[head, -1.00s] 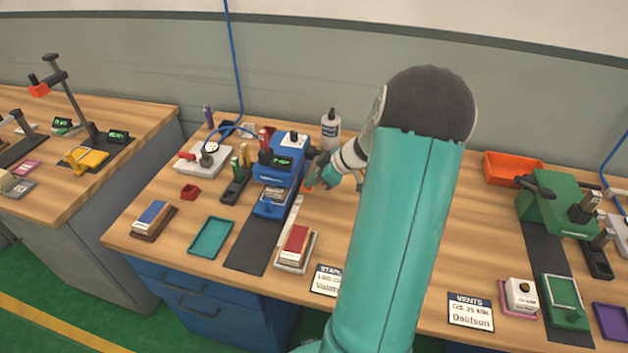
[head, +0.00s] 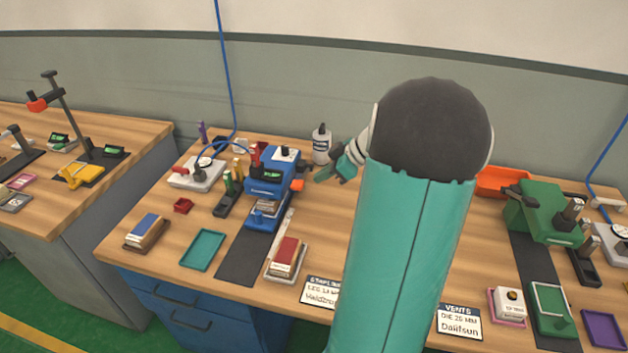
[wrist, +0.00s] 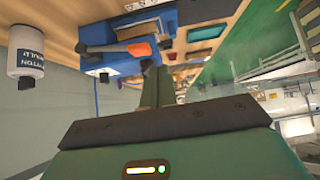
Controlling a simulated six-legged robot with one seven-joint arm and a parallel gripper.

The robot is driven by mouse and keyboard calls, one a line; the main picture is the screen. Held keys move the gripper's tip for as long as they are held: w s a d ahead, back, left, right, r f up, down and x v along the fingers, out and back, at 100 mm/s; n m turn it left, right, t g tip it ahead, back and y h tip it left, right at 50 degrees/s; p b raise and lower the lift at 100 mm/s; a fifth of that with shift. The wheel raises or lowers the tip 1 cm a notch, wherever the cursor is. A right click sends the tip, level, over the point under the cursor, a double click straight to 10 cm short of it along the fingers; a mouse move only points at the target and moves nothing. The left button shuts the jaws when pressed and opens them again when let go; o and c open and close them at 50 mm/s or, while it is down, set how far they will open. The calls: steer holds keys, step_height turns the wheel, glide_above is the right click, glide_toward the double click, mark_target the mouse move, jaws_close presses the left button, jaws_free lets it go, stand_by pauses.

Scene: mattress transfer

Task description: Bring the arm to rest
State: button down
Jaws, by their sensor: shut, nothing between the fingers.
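My arm rises across the middle of the head view, its teal link hiding part of the workbench behind it. My gripper (head: 338,172) shows left of the arm's dark joint, raised above the bench and to the right of the blue press (head: 268,190). It is shut and empty. In the wrist view the shut fingers (wrist: 157,82) point toward the upside-down bench. The blue press also shows there (wrist: 120,45), with its orange-tipped lever, apart from my fingers.
A white bottle (head: 321,147) stands behind my gripper. A teal tray (head: 203,250), a red-topped block on a tray (head: 286,257) and label cards (head: 459,321) lie toward the front. An orange bin (head: 503,181) and a green press (head: 541,212) stand at the right.

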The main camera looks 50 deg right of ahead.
steer(key=shift+s+r, duration=0.25)
steer(key=shift+s, duration=0.1)
stand_by(0.3)
steer(key=w+a+r+m+g+h, duration=0.1)
steer(key=a+r+g, duration=0.15)
steer(key=a, duration=0.85)
steer(key=a+r+m+g, duration=0.1)
steer(key=a+r, duration=0.2)
steer(key=a, duration=0.7)
steer(key=s+a+r+m+h, duration=0.1)
steer(key=s+a, duration=0.4)
steer(key=a, duration=0.3)
steer(key=s+a+r+m+t+h, duration=0.1)
steer(key=s+a+r+m+h, duration=0.1)
steer(key=s+a, duration=0.3)
steer(key=a, duration=0.3)
steer(key=shift+a+m, duration=0.15)
steer(key=shift+m, duration=0.15)
steer(key=shift+r, duration=0.1)
